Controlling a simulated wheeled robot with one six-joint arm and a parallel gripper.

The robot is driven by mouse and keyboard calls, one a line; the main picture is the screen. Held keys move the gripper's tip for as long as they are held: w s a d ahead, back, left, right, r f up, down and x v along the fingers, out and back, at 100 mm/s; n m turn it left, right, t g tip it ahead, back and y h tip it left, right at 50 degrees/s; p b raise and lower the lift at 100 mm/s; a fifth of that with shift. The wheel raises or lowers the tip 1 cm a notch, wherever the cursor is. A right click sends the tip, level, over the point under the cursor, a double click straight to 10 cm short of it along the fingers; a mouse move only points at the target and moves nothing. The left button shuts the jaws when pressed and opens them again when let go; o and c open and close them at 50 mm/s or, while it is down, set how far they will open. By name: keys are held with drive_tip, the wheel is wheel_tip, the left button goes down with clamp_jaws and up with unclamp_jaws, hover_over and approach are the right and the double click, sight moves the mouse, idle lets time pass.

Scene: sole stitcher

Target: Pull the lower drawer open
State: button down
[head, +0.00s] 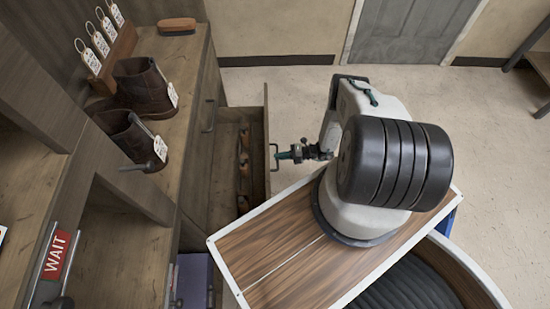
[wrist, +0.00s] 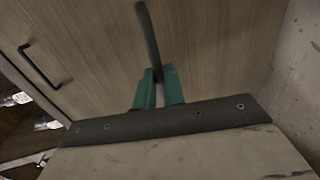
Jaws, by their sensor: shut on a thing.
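The lower drawer (head: 266,125) stands pulled out from the wooden cabinet in the head view, and its inside shows from above. Several brown shoe-shaped pieces (head: 243,170) lie in a row inside it. My gripper (head: 283,155) is at the drawer's front, shut on its dark bar handle (head: 275,157). In the wrist view the teal fingers (wrist: 158,88) close around the lower end of the dark handle (wrist: 148,35), against the wooden drawer front (wrist: 220,50).
A second dark handle (wrist: 40,65) shows left in the wrist view. A purple box (head: 193,280) sits below. The floor (head: 290,95) beyond the drawer is clear.

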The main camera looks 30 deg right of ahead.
drive_tip(key=shift+s+d, duration=0.15)
drive_tip(key=shift+d, duration=0.2)
drive_tip(key=c, duration=1.5)
unclamp_jaws()
drive_tip(key=v, duration=0.8)
